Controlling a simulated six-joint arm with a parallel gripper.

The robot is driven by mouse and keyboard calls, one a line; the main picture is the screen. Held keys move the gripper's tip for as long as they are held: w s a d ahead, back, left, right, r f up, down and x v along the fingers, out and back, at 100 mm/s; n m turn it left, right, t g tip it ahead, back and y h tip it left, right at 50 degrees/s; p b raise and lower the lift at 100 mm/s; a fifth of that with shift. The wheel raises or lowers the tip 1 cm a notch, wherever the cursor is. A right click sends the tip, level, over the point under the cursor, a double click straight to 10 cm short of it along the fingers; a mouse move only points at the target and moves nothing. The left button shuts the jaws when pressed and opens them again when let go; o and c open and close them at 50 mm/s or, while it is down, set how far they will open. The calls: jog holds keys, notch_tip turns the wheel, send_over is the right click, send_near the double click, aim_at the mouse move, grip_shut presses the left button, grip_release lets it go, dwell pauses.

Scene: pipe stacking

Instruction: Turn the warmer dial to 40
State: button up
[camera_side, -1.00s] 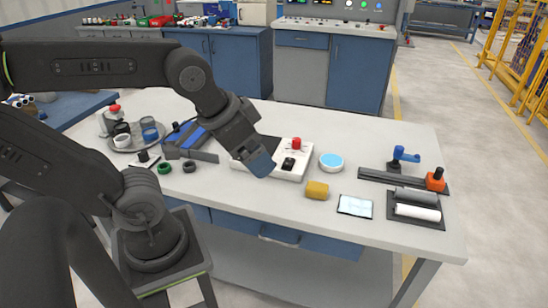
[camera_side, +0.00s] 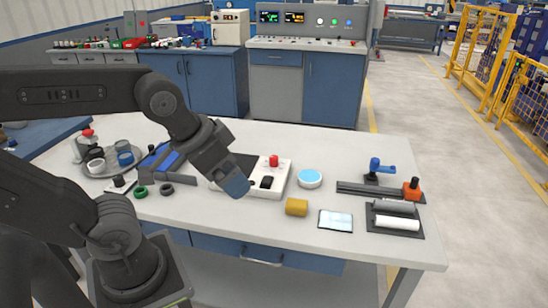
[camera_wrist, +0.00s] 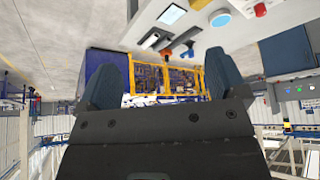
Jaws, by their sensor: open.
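The warmer (camera_side: 281,177) is a white box with a dark plate on its left, standing mid-table in the side view. A red knob (camera_side: 273,160) stands at its back and a black knob (camera_side: 266,182) on its front right part; I cannot read any numbers. My gripper (camera_side: 237,187) has bluish fingers, is open and empty, and in the picture overlaps the warmer's front left, left of the black knob. In the wrist view my gripper (camera_wrist: 165,78) points away from the table, with the red knob (camera_wrist: 260,10) at the top right edge.
A round tray (camera_side: 98,170) with cups stands left.

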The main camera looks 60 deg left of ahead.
jog(key=shift+w+a+r, duration=0.1)
jog(key=shift+w+r, duration=0.05)
jog(key=shift+w, duration=0.05)
jog(key=shift+c, duration=0.8)
jog(key=w+a+n, duration=0.1)
jog(key=w+n, duration=0.1)
jog(key=w, duration=0.1)
jog(key=w+a+r+n, duration=0.1)
jog(key=w+a+n, duration=0.1)
jog(key=w+n, duration=0.1)
jog(key=w+a+n+g, duration=0.1)
jog(key=w+n, duration=0.1)
jog(key=w, duration=0.1)
jog(key=shift+w+a+r+n, duration=0.2)
jog(key=shift+a+r+n, duration=0.15)
jog(key=shift+r+n, duration=0.05)
jog(key=c, duration=0.4)
jog(key=n+h, duration=0.3)
jog(key=n, duration=1.9)
send_over(273, 157)
jog(key=s+a, duration=0.3)
jog(key=s, duration=0.1)
notch_tip(273, 157, down, 15)
jog(key=shift+m+g+y, duration=0.3)
jog(key=shift+g, duration=0.2)
jog(key=x, duration=1.3)
jog(key=shift+w+d+f, duration=0.15)
jog(key=shift+f, duration=0.05)
jog(key=shift+c, duration=0.2)
jog(key=c, duration=0.9)
